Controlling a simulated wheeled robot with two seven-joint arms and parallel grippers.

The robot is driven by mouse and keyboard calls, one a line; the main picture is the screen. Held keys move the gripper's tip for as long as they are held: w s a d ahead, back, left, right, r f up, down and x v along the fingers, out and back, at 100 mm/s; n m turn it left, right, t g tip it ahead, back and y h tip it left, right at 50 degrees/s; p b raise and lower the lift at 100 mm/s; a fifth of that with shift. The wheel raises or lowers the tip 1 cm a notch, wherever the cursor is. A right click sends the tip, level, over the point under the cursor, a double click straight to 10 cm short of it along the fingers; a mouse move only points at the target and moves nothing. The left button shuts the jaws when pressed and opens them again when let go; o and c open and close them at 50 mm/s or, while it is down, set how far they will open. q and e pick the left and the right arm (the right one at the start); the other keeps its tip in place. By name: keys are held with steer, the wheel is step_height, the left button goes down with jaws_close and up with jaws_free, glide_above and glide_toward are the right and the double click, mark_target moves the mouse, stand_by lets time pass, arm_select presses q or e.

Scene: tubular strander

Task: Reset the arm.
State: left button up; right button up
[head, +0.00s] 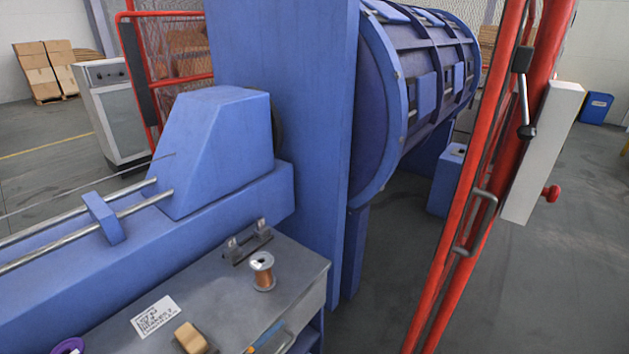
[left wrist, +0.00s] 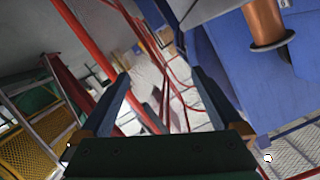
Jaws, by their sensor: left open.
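My left gripper (left wrist: 160,78) shows in the left wrist view with its two fingers wide apart and nothing between them. It points past the machine toward red bars and a pale floor area. Neither gripper nor arm shows in the head view. The blue tubular strander (head: 283,110) fills the middle of the head view, with its drum (head: 420,75) at the upper right. A copper spool (head: 262,271) stands upright on the grey bench (head: 225,300) in front of it. My right gripper is in neither view.
A red guard frame (head: 470,200) with a handle and a white box (head: 541,152) with a red knob stand at the right. A tan block (head: 190,338) and a printed card (head: 155,317) lie on the bench. A ladder (left wrist: 42,118) shows in the wrist view.

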arm_select(q)
steer(key=s+a+f+n+g+y, duration=0.25)
steer(key=s+a+f, duration=0.2)
steer(key=f, duration=0.25)
steer(key=s+a+f+n+g+y, duration=0.1)
steer(key=s+a+f+n+y, duration=0.2)
steer(key=s+f, duration=0.25)
steer(key=s+a+f+n+g+y, duration=0.1)
steer(key=s+f+g, duration=0.1)
steer(key=s, duration=0.7)
steer(key=s+a+f+n+g+y+p, duration=0.1)
steer(key=s+a+f+n+g, duration=0.1)
steer(key=s+f, duration=0.3)
steer(key=s+a+f+n+g+y, duration=0.1)
steer(key=s+a+f+g, duration=0.1)
steer(key=s, duration=1.1)
steer(key=shift+a+f+n+g, duration=0.25)
steer(key=shift+f+n+g, duration=0.1)
steer(key=shift+f+g, duration=0.75)
steer(key=shift+r+y, duration=0.2)
steer(key=shift+y, duration=0.05)
